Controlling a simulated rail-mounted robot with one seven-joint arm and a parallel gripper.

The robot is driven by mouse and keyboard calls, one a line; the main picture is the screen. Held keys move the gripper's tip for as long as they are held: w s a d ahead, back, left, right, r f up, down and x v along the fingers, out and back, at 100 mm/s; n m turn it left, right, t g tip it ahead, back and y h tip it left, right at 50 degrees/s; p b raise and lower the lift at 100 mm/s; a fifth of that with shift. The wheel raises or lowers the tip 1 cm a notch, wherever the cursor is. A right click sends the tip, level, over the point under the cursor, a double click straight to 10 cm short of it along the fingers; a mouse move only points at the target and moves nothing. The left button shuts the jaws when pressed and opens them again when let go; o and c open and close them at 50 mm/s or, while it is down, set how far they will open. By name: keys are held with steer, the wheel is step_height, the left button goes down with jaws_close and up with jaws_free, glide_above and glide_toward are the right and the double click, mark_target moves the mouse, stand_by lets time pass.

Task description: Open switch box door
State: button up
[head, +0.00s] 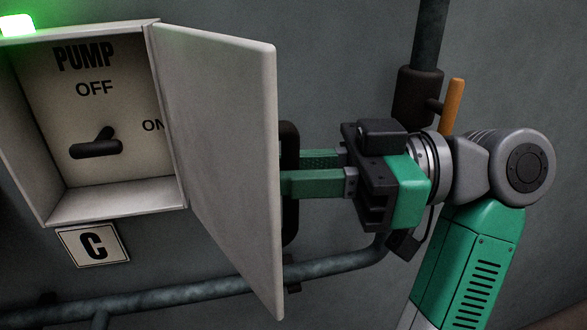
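The switch box (110,207) is on the wall at the left, with its inside showing. Its grey door (225,150) is swung open on the right-hand side of the box. Inside are the words PUMP, OFF and ON and a dark switch lever (97,148). A dark handle (290,225) shows at the door's outer side, past its free edge. My gripper (286,172) reaches in from the right, level with the handle. Its two green fingers are slightly apart, and their tips are hidden by the door and handle, so I cannot tell if they grip it.
A green light (17,25) glows on top. A pipe (190,295) runs along the wall below. A vertical pipe with a dark valve body (417,95) and an orange lever (453,105) stands behind my wrist.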

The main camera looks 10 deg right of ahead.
stand_by(0.3)
steer(key=s+d+b, duration=0.1)
steer(key=d, duration=0.6)
steer(key=shift+s+d, duration=0.15)
steer(key=shift+d, duration=0.1)
